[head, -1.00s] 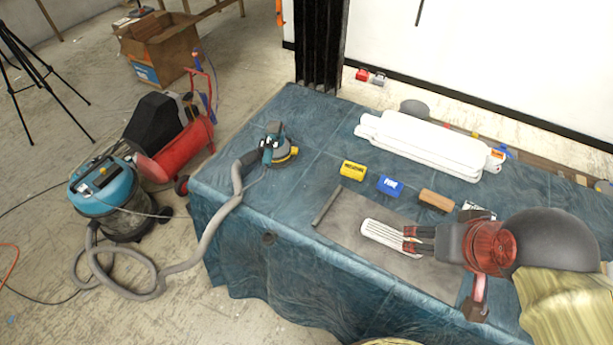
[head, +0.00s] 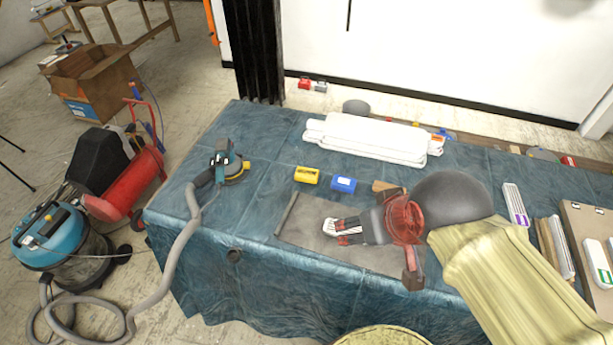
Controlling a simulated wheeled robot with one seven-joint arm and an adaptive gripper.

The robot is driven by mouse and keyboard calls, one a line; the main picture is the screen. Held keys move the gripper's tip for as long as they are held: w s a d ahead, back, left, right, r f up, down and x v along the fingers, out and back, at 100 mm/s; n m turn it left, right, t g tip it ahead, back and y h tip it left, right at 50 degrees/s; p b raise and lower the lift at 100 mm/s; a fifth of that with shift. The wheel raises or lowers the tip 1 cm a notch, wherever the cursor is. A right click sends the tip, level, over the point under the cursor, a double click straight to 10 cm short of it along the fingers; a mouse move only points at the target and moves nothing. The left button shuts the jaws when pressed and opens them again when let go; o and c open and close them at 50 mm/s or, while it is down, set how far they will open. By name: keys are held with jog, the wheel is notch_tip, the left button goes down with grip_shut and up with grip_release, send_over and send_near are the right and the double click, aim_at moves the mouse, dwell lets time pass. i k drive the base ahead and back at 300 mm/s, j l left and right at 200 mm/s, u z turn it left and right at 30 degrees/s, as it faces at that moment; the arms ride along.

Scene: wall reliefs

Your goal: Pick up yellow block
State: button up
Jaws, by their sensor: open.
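The yellow block (head: 306,175) lies on the blue cloth of the table, left of a blue block (head: 343,185). My gripper (head: 333,231) is open above the grey mat, its fingers pointing left. It is apart from the yellow block, nearer the table's front edge and a little to the right. A white slatted piece (head: 331,227) shows at the fingertips; I cannot tell whether the fingers touch it.
White stacked panels (head: 370,138) lie behind the blocks. A sander (head: 229,165) with a grey hose (head: 180,231) stands on the left of the table. The grey mat (head: 303,229) lies in front. Boards and a white-purple piece (head: 515,204) lie on the right.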

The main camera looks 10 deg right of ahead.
aim_at(305, 175)
jog(key=j+z, duration=0.4)
jog(key=j, duration=0.4)
jog(key=j+z, duration=0.35)
jog(key=j, duration=0.45)
jog(key=i+j+z, duration=0.1)
jog(key=j+z, duration=0.15)
jog(key=j, duration=0.15)
jog(key=i, duration=0.05)
